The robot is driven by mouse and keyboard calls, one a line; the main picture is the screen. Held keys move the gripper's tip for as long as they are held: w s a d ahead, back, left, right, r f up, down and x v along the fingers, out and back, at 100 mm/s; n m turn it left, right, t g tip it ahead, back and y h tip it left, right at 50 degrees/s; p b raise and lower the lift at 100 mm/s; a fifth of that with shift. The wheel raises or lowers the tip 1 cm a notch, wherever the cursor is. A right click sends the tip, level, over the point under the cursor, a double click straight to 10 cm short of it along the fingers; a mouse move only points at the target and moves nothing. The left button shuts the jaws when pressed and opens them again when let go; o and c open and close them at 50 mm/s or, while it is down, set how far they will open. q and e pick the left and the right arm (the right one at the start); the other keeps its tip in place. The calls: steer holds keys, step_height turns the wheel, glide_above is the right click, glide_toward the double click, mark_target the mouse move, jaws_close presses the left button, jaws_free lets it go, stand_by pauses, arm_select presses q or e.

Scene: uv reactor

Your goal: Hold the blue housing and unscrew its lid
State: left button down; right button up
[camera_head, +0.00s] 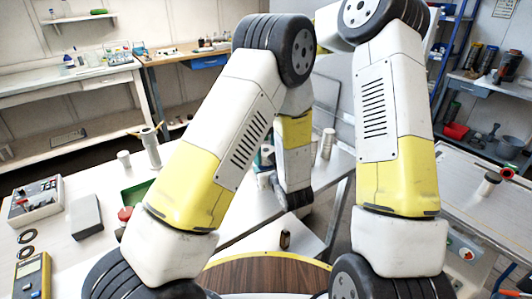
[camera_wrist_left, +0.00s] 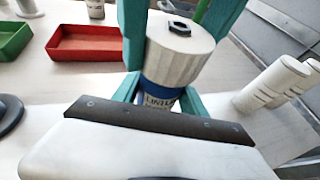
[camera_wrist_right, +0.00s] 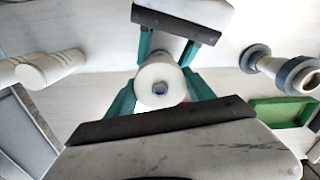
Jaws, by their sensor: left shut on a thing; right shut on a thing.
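The blue housing (camera_wrist_left: 156,91) stands upright in the left wrist view, with a printed label partly showing. Its ribbed white lid (camera_wrist_left: 180,48) sits on top with a dark hex nut in the middle. My left gripper (camera_wrist_left: 158,100) is shut on the blue body, one teal finger on each side. My right gripper (camera_wrist_right: 160,92) is shut on the white lid, which the right wrist view shows from above (camera_wrist_right: 150,92). The body below the lid is mostly hidden there. In the head view my arms hide most of the housing and both grippers.
A red tray (camera_wrist_left: 85,55) and a green tray (camera_wrist_left: 10,42) lie left of the housing in the left wrist view. White cylinders (camera_wrist_left: 272,86) stand close on its right. A grey box (camera_head: 86,215) lies on the table.

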steer(key=n, duration=1.1)
steer(key=shift+d+n, duration=0.1)
steer(key=shift+n, duration=0.3)
steer(key=n, duration=1.1)
steer(key=shift+n, duration=0.4)
steer(key=n, duration=1.1)
steer(key=shift+f, duration=0.1)
steer(key=shift+r+n, duration=0.2)
steer(key=shift+n, duration=0.8)
